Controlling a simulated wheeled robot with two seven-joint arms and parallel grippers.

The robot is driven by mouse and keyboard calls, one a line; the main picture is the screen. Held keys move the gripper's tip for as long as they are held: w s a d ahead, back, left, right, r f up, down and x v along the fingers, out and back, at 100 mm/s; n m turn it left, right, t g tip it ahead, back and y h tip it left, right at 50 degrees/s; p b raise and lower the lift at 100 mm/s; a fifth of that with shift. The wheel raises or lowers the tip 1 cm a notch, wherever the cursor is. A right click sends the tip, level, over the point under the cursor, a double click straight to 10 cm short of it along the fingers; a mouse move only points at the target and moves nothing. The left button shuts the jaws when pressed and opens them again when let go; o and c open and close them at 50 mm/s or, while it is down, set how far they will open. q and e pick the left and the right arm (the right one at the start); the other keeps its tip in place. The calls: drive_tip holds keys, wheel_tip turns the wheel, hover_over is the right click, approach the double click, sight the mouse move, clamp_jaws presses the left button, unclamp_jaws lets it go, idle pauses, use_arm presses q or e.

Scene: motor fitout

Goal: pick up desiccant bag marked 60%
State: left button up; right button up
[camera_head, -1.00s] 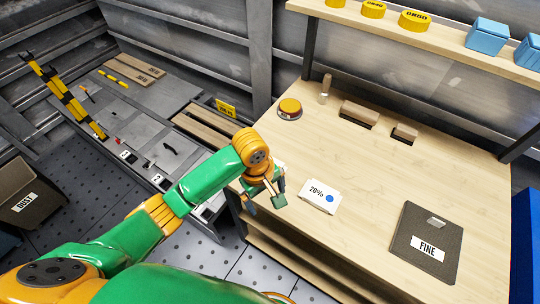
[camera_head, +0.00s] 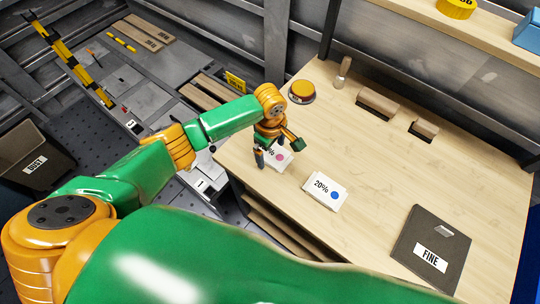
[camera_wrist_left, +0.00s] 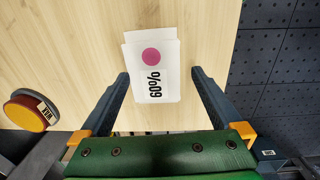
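The desiccant bag marked 60% (camera_wrist_left: 155,98) is white with a pink dot and lies on the wooden bench. In the head view the same bag (camera_head: 281,160) is partly hidden by my left gripper (camera_head: 280,151). In the left wrist view the open fingers of my left gripper (camera_wrist_left: 160,75) stand on either side of the bag, with gaps and nothing held. The exact height above the bag cannot be told. A second white bag marked 20% (camera_head: 325,192) with a blue dot lies to its right in the head view. My right gripper is not in view.
An orange-topped round item (camera_head: 302,91) stands behind the left gripper on the bench. A dark board labelled FINE (camera_head: 430,250) lies at the right. Wooden blocks (camera_head: 378,103) stand along the back. The middle of the bench (camera_head: 400,170) is clear.

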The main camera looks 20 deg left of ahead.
use_arm(q)
drive_tip(key=shift+s+f+g, duration=0.3)
drive_tip(key=shift+s+f, duration=0.2)
drive_tip(key=shift+f, duration=0.35)
drive_tip(key=c, duration=1.2)
drive_tip(key=shift+w+r, duration=0.3)
drive_tip(key=shift+r, duration=0.15)
drive_tip(key=shift+c, duration=0.7)
drive_tip(key=r, duration=0.3)
drive_tip(key=shift+w+a, duration=0.15)
drive_tip(key=shift+a, duration=0.15)
clamp_jaws()
drive_tip(key=s+a+r+p, duration=0.1)
drive_tip(key=s+a+r, duration=0.7)
drive_tip(key=s+r, duration=0.1)
drive_tip(key=shift+s+a+p, duration=0.25)
drive_tip(key=shift+a+p, duration=0.05)
drive_tip(key=shift+p, duration=0.1)
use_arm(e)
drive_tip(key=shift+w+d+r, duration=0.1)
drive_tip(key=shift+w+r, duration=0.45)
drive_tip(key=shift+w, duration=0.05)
use_arm(q)
drive_tip(key=o, duration=1.1)
unclamp_jaws()
drive_tip(key=shift+o, duration=0.2)
